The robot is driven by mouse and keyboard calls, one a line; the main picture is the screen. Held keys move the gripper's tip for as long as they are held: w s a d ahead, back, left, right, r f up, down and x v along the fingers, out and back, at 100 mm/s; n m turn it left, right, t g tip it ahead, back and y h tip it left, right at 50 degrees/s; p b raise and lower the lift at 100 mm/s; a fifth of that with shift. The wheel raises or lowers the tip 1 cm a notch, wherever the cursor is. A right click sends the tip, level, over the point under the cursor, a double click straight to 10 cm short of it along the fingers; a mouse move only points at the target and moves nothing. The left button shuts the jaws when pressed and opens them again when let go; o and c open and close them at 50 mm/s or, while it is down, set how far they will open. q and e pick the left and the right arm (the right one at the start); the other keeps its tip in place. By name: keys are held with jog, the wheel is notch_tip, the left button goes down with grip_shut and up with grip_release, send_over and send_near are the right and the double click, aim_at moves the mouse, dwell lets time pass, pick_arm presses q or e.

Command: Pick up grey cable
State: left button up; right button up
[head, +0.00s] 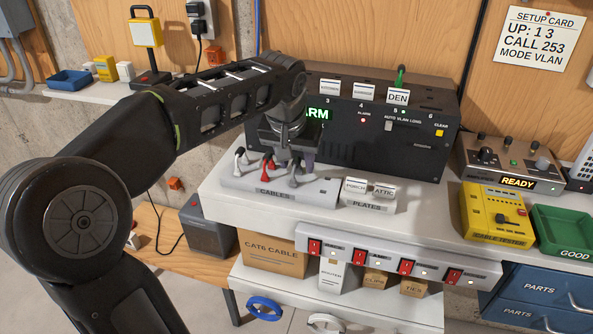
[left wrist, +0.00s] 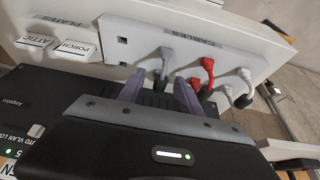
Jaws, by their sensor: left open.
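The grey cable (left wrist: 166,55) stands upright in the white rack labelled CABLES (left wrist: 215,48), at the rack end nearer the PLATES label. It shows in the head view (head: 295,178) just below my left gripper (head: 292,160). In the left wrist view my left gripper (left wrist: 158,85) is open, with its two purplish fingers on either side of the grey cable's lower part. Whether the fingers touch it I cannot tell. A red cable (left wrist: 207,66) stands beside it, with white cables (left wrist: 243,77) farther along. My right gripper is not in view.
PORCH and ATTIC plates (head: 369,189) stand right of the rack. The black panel box (head: 400,140) is close behind my left gripper. A yellow tester (head: 495,213) and green tray (head: 562,232) are on the right. Red switches (head: 358,257) line the shelf front below.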

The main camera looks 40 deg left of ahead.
pick_arm(q)
grip_shut()
dwell(0.4)
